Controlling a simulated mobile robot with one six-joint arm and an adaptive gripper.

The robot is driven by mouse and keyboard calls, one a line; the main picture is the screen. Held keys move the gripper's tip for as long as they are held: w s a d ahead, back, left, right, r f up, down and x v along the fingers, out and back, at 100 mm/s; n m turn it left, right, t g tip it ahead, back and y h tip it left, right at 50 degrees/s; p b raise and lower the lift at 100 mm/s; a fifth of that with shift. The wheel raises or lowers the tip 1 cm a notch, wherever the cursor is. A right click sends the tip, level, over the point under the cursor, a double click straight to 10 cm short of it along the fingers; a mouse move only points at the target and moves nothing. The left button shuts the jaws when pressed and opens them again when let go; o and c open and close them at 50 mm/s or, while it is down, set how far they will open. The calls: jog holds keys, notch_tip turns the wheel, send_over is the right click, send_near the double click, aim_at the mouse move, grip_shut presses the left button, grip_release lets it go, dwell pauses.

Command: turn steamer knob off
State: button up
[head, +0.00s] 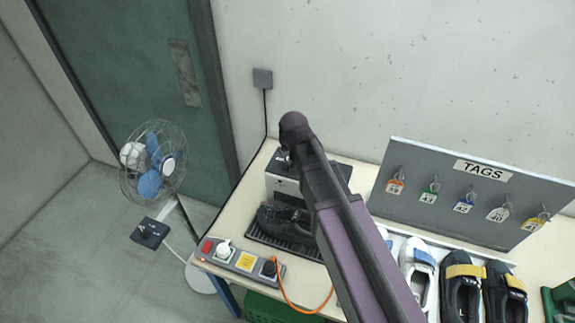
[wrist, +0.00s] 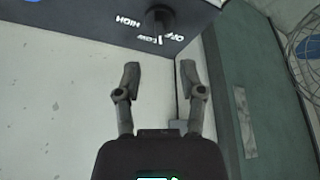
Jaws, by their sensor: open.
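The steamer (head: 283,183) is a white box with a dark top, at the back left of the bench behind a dark shoe. In the wrist view its dark panel (wrist: 95,22) fills the top, with a black knob (wrist: 160,18) and white labels HIGH, LOW and OFF, seen turned over. The knob's exact setting is hard to tell; a small white mark shows near LOW. My gripper (wrist: 160,78) is open and empty, its two fingers apart and the knob beyond their tips. In the head view my arm hides most of the gripper and part of the steamer.
A black shoe (head: 283,221) sits on a dark tray in front of the steamer. A power strip (head: 239,261) with plugs and an orange cord lies at the bench's front left. Shoes and a TAGS board (head: 470,195) stand right; a fan (head: 153,165) stands left.

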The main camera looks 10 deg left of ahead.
aim_at(288, 162)
jog(key=shift+b+x, duration=3.35)
jog(key=shift+x, duration=0.6)
grip_shut()
